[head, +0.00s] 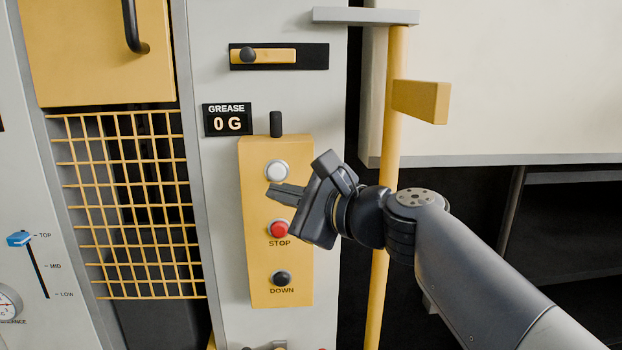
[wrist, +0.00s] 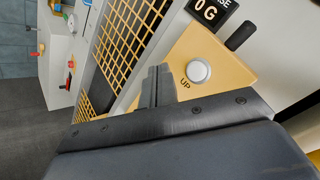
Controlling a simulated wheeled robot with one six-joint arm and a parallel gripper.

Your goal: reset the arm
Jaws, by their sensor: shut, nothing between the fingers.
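My gripper (head: 287,191) is shut and empty in front of the yellow button panel (head: 255,190). Its fingertips sit just below the white button (head: 276,171) in the head view and cover its label. In the wrist view the shut fingers (wrist: 157,85) point toward the panel, beside the white button (wrist: 198,71), whose label reads UP. I cannot tell whether the fingers touch the panel. The red STOP button (head: 279,229) and the black DOWN button (head: 281,279) are below. My arm reaches in from the lower right.
A GREASE display (head: 227,119) reads 0 G. A yellow grid (head: 130,205) stands to the left, with a blue slider (head: 19,239) at TOP farther left. A yellow post (head: 393,110) with a side block (head: 421,101) rises close behind my wrist.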

